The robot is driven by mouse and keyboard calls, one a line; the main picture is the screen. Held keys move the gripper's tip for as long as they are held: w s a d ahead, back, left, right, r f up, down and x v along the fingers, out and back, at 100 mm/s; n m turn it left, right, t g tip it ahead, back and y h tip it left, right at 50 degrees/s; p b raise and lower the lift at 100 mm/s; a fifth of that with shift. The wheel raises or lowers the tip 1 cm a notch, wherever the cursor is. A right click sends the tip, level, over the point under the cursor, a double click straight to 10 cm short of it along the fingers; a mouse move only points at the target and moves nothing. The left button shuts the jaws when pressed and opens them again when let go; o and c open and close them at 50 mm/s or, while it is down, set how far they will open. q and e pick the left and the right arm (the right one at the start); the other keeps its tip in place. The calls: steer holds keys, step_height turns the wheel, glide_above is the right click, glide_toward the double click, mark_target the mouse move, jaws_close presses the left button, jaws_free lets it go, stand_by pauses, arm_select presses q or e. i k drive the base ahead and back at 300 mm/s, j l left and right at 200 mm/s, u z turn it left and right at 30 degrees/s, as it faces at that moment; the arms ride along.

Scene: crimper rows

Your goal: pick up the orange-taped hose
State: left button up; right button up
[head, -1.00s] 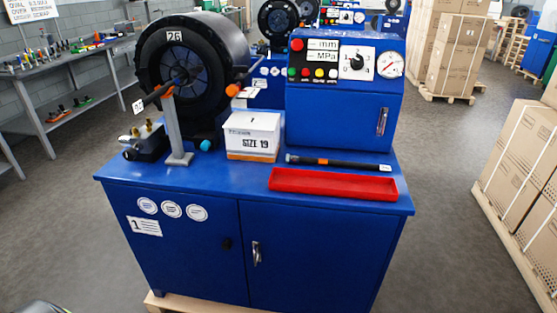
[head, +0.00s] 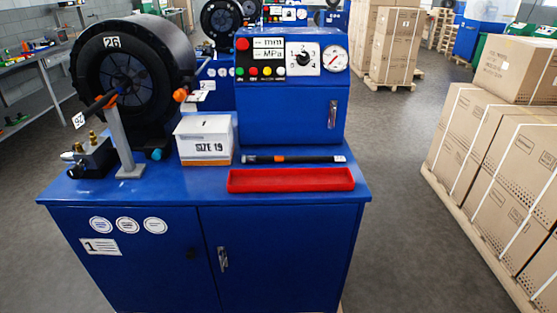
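A black hose with an orange tape band (head: 279,159) lies across the blue cabinet top (head: 210,185), just behind the red tray (head: 290,180). It has a metal-looking left end and a white tag at its right end. Another dark hose (head: 97,106) with a white tag sits at the front of the black crimper head (head: 133,75), by a grey post, with orange at the post's top. Neither of my grippers is in view.
A white SIZE 19 box (head: 204,142) stands left of the taped hose. A blue control box (head: 290,115) rises behind it. A fitting block (head: 92,157) sits at the left. Stacked cartons (head: 500,150) stand at the right, with open floor between them and the cabinet.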

mark_target(245, 158)
steer(key=k, duration=0.75)
steer(key=k+u, duration=0.15)
steer(key=u, duration=0.25)
steer(key=k+j+u, duration=0.1)
steer(key=u, duration=0.3)
steer(key=k+j+u, duration=0.1)
steer(key=k+u, duration=0.15)
steer(key=u, duration=0.15)
steer(key=i+l+u, duration=0.15)
steer(key=l+u, duration=0.25)
steer(key=l, duration=0.55)
steer(key=l+u, duration=0.4)
steer(key=l, duration=3.55)
